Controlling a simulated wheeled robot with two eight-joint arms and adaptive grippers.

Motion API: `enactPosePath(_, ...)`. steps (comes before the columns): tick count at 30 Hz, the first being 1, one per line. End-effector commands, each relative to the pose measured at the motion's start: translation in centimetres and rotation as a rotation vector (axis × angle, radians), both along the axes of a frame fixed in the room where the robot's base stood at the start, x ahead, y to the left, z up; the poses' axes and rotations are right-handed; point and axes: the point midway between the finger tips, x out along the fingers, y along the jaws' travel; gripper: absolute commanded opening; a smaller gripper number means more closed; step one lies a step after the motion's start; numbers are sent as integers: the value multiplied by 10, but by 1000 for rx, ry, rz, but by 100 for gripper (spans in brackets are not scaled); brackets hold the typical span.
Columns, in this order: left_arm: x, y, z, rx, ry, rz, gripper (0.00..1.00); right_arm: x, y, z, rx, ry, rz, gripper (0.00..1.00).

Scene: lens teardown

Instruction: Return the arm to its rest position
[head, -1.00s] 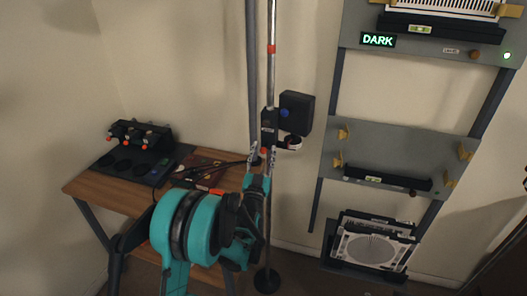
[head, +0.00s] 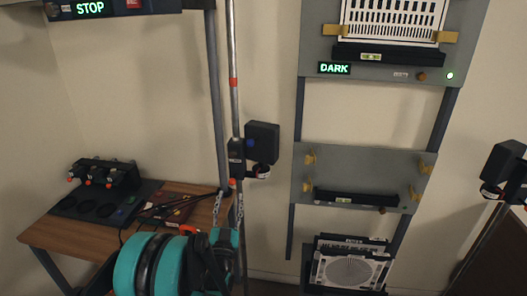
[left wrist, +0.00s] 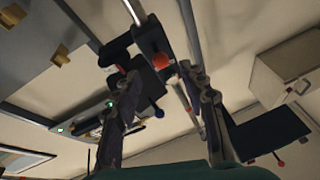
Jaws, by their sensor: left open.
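My left arm, teal and black, comes in at the bottom left of the head view. Its gripper (head: 228,208) is open and empty, fingers upward, in front of the lower part of a thin vertical pole (head: 233,60). In the left wrist view the two fingers of the gripper (left wrist: 160,72) stand apart. Between and beyond them is a dark clamp with a red knob (left wrist: 160,60); I cannot tell how far off it is. My right arm and gripper are not in view.
A wooden table (head: 45,232) with a black dock (head: 105,200) stands at the left, near my arm. A rack with grey panels (head: 365,180) stands right of the pole. A black box (head: 262,137) sits beside the pole. Another dark box (head: 503,168) is at the right edge.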

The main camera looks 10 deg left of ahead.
Motion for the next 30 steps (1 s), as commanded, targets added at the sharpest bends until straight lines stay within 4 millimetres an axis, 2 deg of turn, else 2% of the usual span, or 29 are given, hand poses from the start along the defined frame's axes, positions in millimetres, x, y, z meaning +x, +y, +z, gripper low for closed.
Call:
enactPosePath(5, 0, -7, 10, -22, 127, -33, 42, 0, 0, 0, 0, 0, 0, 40)
enactPosePath(8, -7, -13, 13, -45, 260, -60, 42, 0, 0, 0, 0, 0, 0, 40)
enactPosePath(11, -24, -19, 12, -73, 400, -80, 42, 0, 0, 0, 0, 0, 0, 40)
enactPosePath(14, -50, -23, 7, -100, 542, -93, 42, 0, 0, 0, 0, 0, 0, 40)
enactPosePath(20, -124, -29, -15, -160, 824, -91, 42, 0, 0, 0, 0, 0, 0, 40)
enactPosePath(27, -234, -28, -52, -229, 1136, -49, 42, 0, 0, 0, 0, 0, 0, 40)
enactPosePath(30, -268, -27, -64, -249, 1226, -28, 42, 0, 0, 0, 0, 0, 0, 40)
